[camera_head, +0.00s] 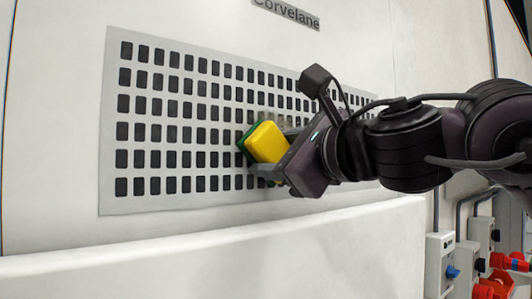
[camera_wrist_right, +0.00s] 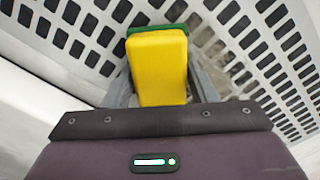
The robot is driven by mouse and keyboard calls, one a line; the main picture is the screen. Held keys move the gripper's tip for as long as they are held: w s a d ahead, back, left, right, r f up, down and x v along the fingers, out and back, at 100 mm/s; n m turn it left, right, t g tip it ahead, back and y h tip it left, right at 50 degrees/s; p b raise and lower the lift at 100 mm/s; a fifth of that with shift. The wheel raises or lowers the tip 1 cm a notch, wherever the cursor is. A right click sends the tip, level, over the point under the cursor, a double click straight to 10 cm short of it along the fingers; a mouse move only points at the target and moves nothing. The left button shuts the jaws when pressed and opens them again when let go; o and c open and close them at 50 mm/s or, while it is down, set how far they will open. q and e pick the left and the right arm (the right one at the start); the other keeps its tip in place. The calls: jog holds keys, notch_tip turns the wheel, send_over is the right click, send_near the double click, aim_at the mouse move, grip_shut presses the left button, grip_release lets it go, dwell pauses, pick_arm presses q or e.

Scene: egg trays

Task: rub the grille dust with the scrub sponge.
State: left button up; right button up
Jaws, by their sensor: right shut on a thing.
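The grille (camera_head: 150,191) is a light grey plate with rows of dark slots on a white upright panel; it also fills the back of the right wrist view (camera_wrist_right: 103,48). The scrub sponge (camera_head: 267,142) is yellow with a green scrub side. My right gripper (camera_head: 265,168) is shut on the sponge, with the green side toward the grille. In the right wrist view the sponge (camera_wrist_right: 158,68) stands between the two fingers. It is at or very near the grille; I cannot tell if it touches. Faint greyish dust (camera_head: 284,128) shows by the sponge. My left gripper is not in view.
A white ledge (camera_head: 220,245) runs below the grille. A label reading "Corvelane" (camera_head: 286,13) is above it. At the lower right are grey boxes (camera_head: 440,262) with a blue knob, conduits and red fittings (camera_head: 495,285). The grille's left part is clear.

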aim_at(274, 130)
jog(key=shift+w+d, duration=1.35)
jog(key=shift+d, duration=0.3)
jog(key=shift+w+d+r+p, duration=0.95)
jog(key=shift+w+d+p, duration=1.7)
jog(key=shift+d, duration=1.4)
jog(key=shift+s+a+f+b, duration=0.1)
jog(key=shift+s+a, duration=1.5)
jog(key=shift+a, duration=0.75)
jog(key=shift+s+a+r+b, duration=0.1)
jog(key=shift+s+a, duration=1.55)
jog(key=shift+a, duration=0.75)
jog(key=shift+s+a+f+b, duration=0.1)
jog(key=shift+s+a, duration=1.5)
jog(key=shift+a, duration=0.75)
jog(key=shift+a+r, duration=0.1)
jog(key=shift+r, duration=0.15)
jog(key=shift+r+p, duration=0.55)
jog(key=shift+p, duration=0.1)
jog(key=shift+w+d, duration=0.65)
jog(key=shift+d, duration=0.3)
jog(key=w+d, duration=0.9)
jog(key=d, duration=0.3)
jog(key=shift+d+p, duration=0.3)
jog(key=shift+p, duration=0.15)
